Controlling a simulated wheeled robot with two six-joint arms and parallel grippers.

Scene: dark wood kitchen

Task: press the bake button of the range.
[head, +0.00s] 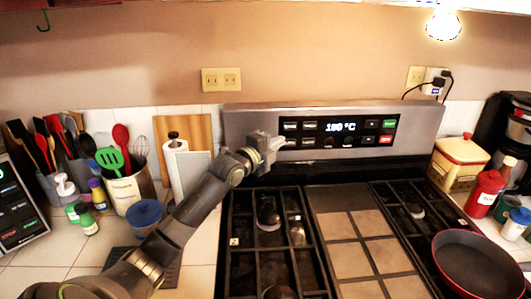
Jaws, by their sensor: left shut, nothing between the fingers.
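The range's control panel (340,117) stands upright behind the cooktop. Its dark display reads 180 °C, with small dark buttons on both sides and a green and a red button at the far right. The button labels are too small to read, so I cannot tell which one is bake. My left gripper (286,143) is shut and empty, its tips at the lower left button of the panel. I cannot tell whether they touch it. My right gripper is not in view.
The cooktop has black grates (268,240) and a tiled middle (362,240). A red pan (477,266) sits at the right front. Utensil holders, bottles and a blue bowl (146,213) crowd the left counter. A yellow canister (458,164) and red bottle (484,193) stand right.

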